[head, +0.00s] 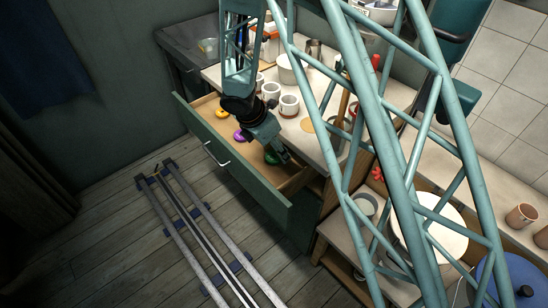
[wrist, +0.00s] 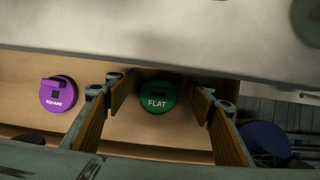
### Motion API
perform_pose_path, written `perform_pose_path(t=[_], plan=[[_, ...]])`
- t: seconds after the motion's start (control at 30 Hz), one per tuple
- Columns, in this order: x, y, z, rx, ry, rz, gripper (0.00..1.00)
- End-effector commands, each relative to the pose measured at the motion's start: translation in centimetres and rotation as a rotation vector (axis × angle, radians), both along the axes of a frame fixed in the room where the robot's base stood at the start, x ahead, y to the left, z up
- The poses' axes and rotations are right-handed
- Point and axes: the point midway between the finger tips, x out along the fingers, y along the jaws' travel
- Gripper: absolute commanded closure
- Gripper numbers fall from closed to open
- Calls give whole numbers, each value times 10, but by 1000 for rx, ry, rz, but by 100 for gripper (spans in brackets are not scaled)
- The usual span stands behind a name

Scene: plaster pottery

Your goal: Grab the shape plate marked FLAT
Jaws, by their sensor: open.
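My gripper (wrist: 160,100) is open, with one finger on each side of the FLAT plate in the picture. The fingers appear above it, and I cannot tell how far above. The head view shows my gripper (head: 282,152) over the right end of the drawer.
A purple plate marked SQUARE (wrist: 58,94) lies left of the FLAT plate. A yellow plate (head: 222,113) lies further left in the drawer (head: 235,165). The worktop (wrist: 140,35) edge runs close along the drawer's back. Mugs (head: 289,106) stand on the worktop.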

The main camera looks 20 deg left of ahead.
Motion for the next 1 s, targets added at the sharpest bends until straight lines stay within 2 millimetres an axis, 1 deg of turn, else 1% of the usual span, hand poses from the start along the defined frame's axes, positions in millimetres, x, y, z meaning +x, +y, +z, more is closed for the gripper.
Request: perform_pose_path(t=[0.4, 0.7, 1.0], plan=[[0, 0, 0, 0, 0, 0, 51], [0, 0, 0, 0, 0, 0, 77], [0, 0, 1, 0, 0, 0, 77]])
